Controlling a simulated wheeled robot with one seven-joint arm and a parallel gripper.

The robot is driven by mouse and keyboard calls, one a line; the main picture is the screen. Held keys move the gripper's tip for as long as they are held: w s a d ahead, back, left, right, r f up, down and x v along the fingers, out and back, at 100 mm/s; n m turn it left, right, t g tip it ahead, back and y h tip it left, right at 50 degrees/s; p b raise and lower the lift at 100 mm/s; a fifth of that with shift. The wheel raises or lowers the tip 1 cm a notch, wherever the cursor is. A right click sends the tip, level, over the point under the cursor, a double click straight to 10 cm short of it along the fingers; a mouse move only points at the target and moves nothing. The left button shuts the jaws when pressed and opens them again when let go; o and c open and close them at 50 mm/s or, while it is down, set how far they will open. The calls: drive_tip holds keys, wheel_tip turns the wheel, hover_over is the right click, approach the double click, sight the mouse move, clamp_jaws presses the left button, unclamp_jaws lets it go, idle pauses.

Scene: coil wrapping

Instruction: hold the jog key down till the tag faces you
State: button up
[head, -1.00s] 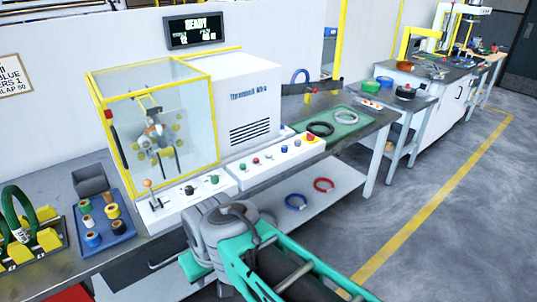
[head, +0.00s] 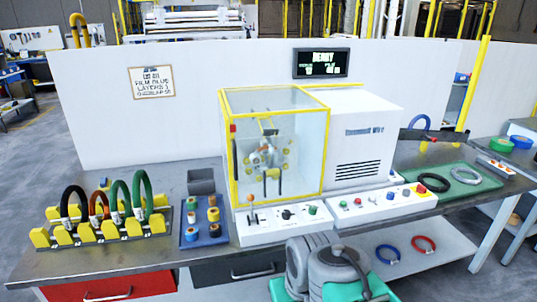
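The wrapping machine stands on the bench, with a yellow-framed clear enclosure (head: 277,145) and a white housing (head: 365,130). A coil or ring head (head: 268,155) shows dimly inside the enclosure; I cannot make out a tag on it. The left control panel (head: 270,228) has a lever, a black knob (head: 286,215) and a green button (head: 312,210). The right panel (head: 375,207) has several coloured buttons and a red stop button on yellow (head: 421,190). Labels are too small to tell which is the jog key. My grey arm joint shows at the bottom; my gripper is not visible.
A display (head: 321,63) reads READY. Left of the machine are a rack (head: 100,235) of coils, a blue tray (head: 203,236) of tape rolls and a grey bin (head: 201,180). A green mat (head: 450,190) with coils lies right. A note (head: 152,82) hangs on the wall.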

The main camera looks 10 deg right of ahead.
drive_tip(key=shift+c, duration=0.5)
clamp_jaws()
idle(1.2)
